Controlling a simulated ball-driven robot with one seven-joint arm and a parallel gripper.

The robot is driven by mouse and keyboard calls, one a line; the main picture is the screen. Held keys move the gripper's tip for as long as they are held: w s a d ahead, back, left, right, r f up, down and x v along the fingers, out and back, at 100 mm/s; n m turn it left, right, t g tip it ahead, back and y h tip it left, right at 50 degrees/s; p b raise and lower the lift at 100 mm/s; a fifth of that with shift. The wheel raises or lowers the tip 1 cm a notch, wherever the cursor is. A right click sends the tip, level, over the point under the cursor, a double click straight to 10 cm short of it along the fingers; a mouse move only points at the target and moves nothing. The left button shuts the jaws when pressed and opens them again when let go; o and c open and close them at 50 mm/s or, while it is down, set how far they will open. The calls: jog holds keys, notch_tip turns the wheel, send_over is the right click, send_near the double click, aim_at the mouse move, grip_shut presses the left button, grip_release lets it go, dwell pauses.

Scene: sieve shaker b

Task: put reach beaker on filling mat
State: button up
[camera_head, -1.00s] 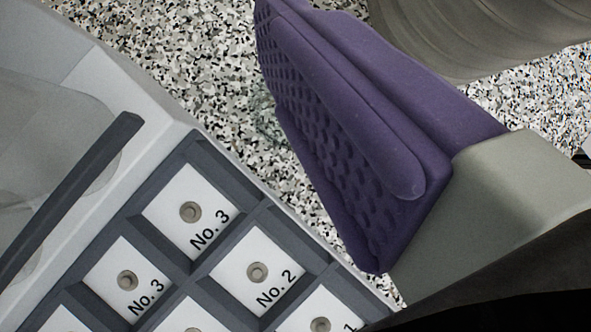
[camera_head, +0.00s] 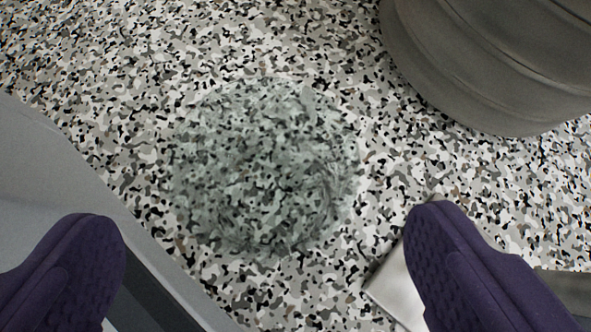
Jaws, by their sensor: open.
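A clear glass round thing, which looks like the reach beaker (camera_head: 265,165), stands on the speckled surface and is seen from above. Its rim and walls are faint, and the speckle shows through it. My gripper (camera_head: 266,222) is open, with one purple ribbed finger at the lower left and the other at the lower right. The beaker lies between and just beyond the fingertips in the picture. No contact shows, and the height gap is hard to tell. I cannot make out a filling mat in this view.
A large grey ribbed cylinder (camera_head: 490,60) stands at the upper right. A pale grey casing (camera_head: 60,185) with a dark edge runs along the left and lower left. A small pale shiny block (camera_head: 398,288) lies beside the right finger. The speckled surface at the upper left is clear.

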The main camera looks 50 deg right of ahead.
aim_at(266, 127)
jog(key=b+x, duration=0.1)
jog(key=x, duration=0.5)
jog(key=shift+w+d+r+b, duration=0.15)
jog(key=shift+w+r+b, duration=0.1)
jog(key=shift+b, duration=0.15)
jog(key=c, duration=1.2)
